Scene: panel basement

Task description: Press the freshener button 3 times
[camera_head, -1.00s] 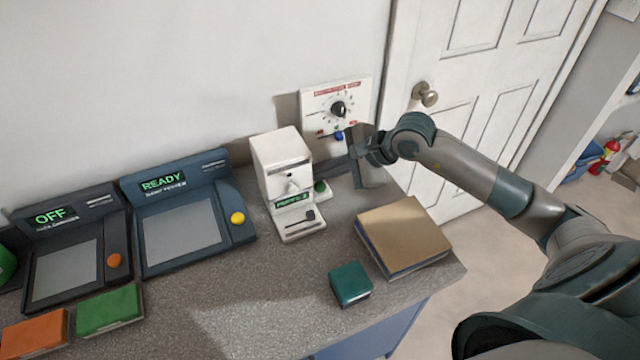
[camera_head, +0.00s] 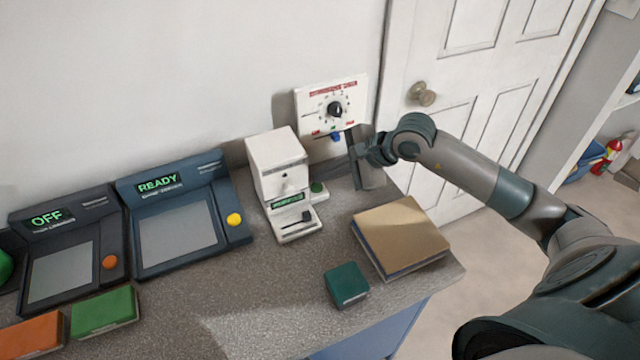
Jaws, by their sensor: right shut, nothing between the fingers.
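A white box-shaped dispenser (camera_head: 278,170), which looks like the freshener, stands upright on the grey counter near the wall. It has a small knob, a lit green display whose text is too small to read, and a foot at the front. A round green button (camera_head: 318,187) sits on the counter side at its right. My right gripper (camera_head: 350,158) is shut and empty, reaching in from the right, behind and right of the green button. Its fingertips are small and dark here, and I cannot tell whether they touch anything. My left gripper is not in view.
A white dial panel (camera_head: 331,108) with a blue button hangs on the wall above my right gripper. A book stack (camera_head: 402,232) and a teal box (camera_head: 346,285) lie in front. Two consoles (camera_head: 180,225) stand at left, reading READY and OFF. The counter's front middle is clear.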

